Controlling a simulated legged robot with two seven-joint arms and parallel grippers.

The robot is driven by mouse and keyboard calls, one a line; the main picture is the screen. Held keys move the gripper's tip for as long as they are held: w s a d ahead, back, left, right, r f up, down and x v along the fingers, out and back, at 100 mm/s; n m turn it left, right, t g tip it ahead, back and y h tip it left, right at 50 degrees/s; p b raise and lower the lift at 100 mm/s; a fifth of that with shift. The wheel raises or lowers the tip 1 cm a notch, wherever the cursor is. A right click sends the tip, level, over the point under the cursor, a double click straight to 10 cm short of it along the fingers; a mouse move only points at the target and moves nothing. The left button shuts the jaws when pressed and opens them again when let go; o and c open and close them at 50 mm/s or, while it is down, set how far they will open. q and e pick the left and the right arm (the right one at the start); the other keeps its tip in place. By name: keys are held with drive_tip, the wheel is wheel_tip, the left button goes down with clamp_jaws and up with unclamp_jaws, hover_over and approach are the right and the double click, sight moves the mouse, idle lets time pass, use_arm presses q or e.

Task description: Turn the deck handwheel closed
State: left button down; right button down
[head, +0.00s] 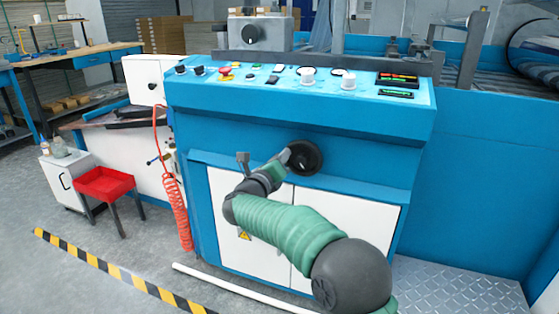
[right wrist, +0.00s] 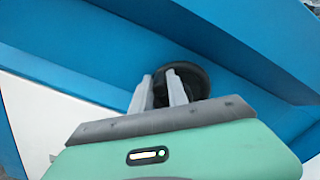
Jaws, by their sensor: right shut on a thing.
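The handwheel (head: 306,158) is a black round wheel on the blue front of the machine, below the control panel. It also shows in the right wrist view (right wrist: 192,80), partly hidden behind the fingers. My right gripper (head: 287,158) reaches it from the lower right of the head view and meets its left side. In the right wrist view my right gripper (right wrist: 168,88) has its two grey fingers on either side of a dark part of the handwheel, shut on it. My left gripper is not in view.
The control panel (head: 300,80) with knobs and buttons is above the wheel. White cabinet doors (head: 350,225) are below it. A red coiled hose (head: 177,210), a red stool (head: 104,184) and a white cabinet (head: 66,180) stand left. Striped floor tape (head: 115,270) runs in front.

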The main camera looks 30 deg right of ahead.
drive_tip(key=shift+s+d, duration=0.1)
drive_tip(key=shift+d, duration=0.05)
drive_tip(key=c, duration=1.3)
unclamp_jaws()
drive_tip(key=p+v, duration=0.5)
drive_tip(key=v, duration=1.2)
drive_tip(key=shift+p, duration=0.3)
